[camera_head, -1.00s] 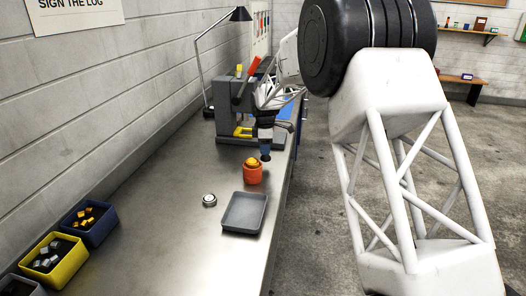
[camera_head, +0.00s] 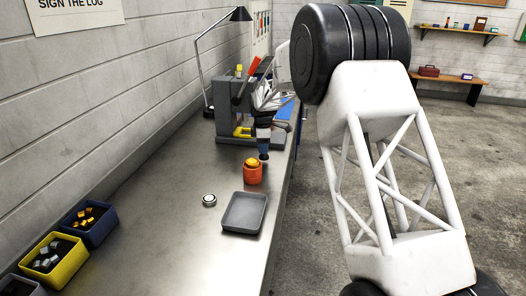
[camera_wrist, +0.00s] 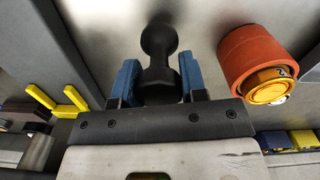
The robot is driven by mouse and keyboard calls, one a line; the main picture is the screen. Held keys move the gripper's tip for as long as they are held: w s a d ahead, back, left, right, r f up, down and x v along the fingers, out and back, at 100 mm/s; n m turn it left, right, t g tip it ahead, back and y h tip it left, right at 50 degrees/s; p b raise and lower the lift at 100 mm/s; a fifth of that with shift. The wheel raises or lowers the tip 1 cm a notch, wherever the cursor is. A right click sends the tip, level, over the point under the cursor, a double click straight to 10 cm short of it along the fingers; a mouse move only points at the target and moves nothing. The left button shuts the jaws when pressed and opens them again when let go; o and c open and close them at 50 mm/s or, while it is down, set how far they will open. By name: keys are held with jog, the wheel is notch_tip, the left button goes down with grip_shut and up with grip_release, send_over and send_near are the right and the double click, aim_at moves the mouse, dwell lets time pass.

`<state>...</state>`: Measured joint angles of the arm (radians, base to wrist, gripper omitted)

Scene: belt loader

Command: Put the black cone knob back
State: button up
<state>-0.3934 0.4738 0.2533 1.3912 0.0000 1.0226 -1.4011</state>
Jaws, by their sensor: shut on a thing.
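The black cone knob (camera_wrist: 160,62) is between the blue fingers of my gripper (camera_wrist: 160,82) in the wrist view, with a round end, a narrow neck and a wider body. My gripper is shut on it. In the head view my gripper (camera_head: 264,148) points down over the bench, just behind the orange cylinder; the knob is too small there to make out clearly. The orange cylinder (camera_head: 252,175) has a yellow top and stands upright on the bench. It also shows in the wrist view (camera_wrist: 245,55), to the right of the knob and apart from it.
A grey tray (camera_head: 230,222) lies in front of the orange cylinder, with a small silver round piece (camera_head: 209,200) to its left. A grey press-like fixture (camera_head: 228,105) with a red handle stands behind. Yellow (camera_head: 77,262) and blue (camera_head: 108,235) bins sit near left.

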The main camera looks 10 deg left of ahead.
jog(key=shift+f, duration=1)
jog(key=shift+f, duration=0.15)
jog(key=o, duration=0.9)
jog(key=shift+o, duration=0.2)
notch_tip(320, 180, up, 12)
jog(key=shift+r, duration=0.15)
dwell(0.3)
